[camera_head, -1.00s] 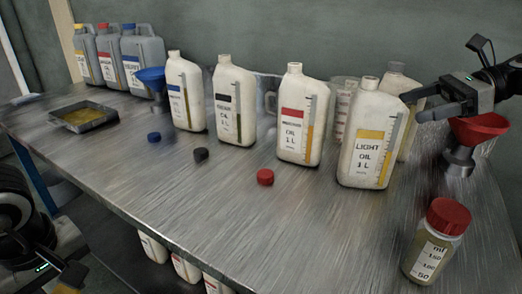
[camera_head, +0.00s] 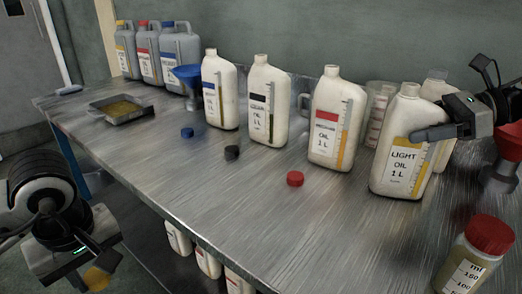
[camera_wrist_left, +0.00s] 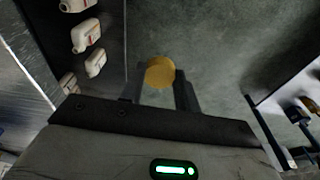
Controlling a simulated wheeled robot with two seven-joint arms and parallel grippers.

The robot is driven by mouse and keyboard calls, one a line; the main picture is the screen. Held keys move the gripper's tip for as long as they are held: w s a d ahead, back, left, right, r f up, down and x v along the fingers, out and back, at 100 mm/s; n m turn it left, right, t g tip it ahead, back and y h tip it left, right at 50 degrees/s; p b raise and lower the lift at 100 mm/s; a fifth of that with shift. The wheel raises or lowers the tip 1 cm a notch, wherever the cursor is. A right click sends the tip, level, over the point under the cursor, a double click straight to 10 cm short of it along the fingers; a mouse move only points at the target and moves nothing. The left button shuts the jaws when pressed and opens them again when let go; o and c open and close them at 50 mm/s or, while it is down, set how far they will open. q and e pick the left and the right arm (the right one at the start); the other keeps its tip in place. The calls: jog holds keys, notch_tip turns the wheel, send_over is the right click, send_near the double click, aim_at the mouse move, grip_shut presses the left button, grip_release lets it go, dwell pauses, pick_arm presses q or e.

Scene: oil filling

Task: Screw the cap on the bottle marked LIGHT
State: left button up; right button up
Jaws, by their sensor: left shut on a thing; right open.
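The white bottle marked LIGHT (camera_head: 392,180), with a yellow label band, stands upright on the metal table at the right. Its neck (camera_head: 410,90) is bare. My right gripper (camera_head: 422,133) is open at the bottle's upper right side, with a finger across its front; whether it touches is unclear. My left gripper (camera_head: 92,272) is shut on a yellow cap (camera_head: 98,279), low at the left, off the table's front edge. The left wrist view shows the yellow cap (camera_wrist_left: 160,71) between the fingertips, above the floor.
White bottles marked MEDIUM (camera_head: 325,145) and others stand in a row. Red (camera_head: 295,179), black (camera_head: 232,152) and blue (camera_head: 187,132) caps lie before them. A red-capped jar (camera_head: 478,250) stands front right, a red funnel (camera_head: 508,142) behind it. The table's front middle is clear.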

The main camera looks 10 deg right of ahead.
jog(key=shift+a, duration=0.1)
grip_shut()
jog(key=shift+w+r, duration=0.1)
dwell(0.4)
jog(key=shift+r+p, duration=0.4)
jog(key=shift+r, duration=4.55)
